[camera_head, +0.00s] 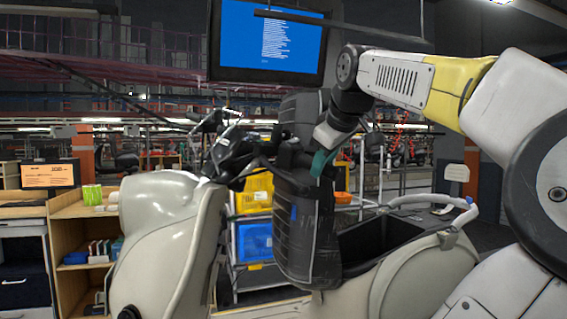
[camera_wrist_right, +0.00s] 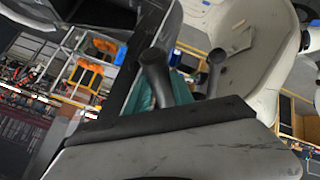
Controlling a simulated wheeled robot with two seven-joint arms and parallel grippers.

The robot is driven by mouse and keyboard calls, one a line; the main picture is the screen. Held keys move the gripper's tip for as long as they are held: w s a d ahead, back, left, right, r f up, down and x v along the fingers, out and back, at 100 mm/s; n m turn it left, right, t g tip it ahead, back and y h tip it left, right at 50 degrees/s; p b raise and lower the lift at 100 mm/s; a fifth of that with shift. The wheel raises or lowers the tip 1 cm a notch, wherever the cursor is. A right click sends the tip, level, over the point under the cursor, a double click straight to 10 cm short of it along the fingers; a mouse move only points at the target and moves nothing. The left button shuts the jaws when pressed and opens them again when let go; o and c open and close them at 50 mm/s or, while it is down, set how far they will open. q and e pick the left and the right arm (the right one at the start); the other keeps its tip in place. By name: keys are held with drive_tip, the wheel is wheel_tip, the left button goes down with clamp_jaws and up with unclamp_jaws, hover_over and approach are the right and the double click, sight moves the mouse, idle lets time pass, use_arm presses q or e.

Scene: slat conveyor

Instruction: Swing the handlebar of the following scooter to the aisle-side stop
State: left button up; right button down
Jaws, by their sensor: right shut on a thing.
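The beige scooter (camera_head: 165,235) stands across the head view, its front to the left. Its dark handlebar (camera_head: 235,155) sits above the front shield, with the near grip reaching right. My right gripper (camera_head: 320,162), with teal pads, is at that grip, in front of an upright dark padded part, apparently the raised seat (camera_head: 308,240). In the right wrist view, a black grip (camera_wrist_right: 156,75) lies between the teal pads of my right gripper (camera_wrist_right: 160,92), which is shut on it. Exact contact is partly hidden by the gripper body. My left gripper is not in view.
An open dark storage well (camera_head: 380,240) and a pale rear rail (camera_head: 430,200) lie right of the raised seat. Behind stand a rack with yellow and blue bins (camera_head: 255,240), a wooden shelf (camera_head: 75,240) and a hanging blue screen (camera_head: 268,40).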

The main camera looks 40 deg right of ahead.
drive_tip(key=shift+d, duration=0.15)
drive_tip(key=shift+w+d+f, duration=0.1)
drive_tip(key=shift+d+f, duration=0.05)
drive_tip(key=shift+d, duration=0.1)
drive_tip(key=c, duration=1)
unclamp_jaws()
drive_tip(key=shift+d, duration=0.1)
drive_tip(key=v, duration=0.7)
drive_tip(key=shift+s, duration=0.3)
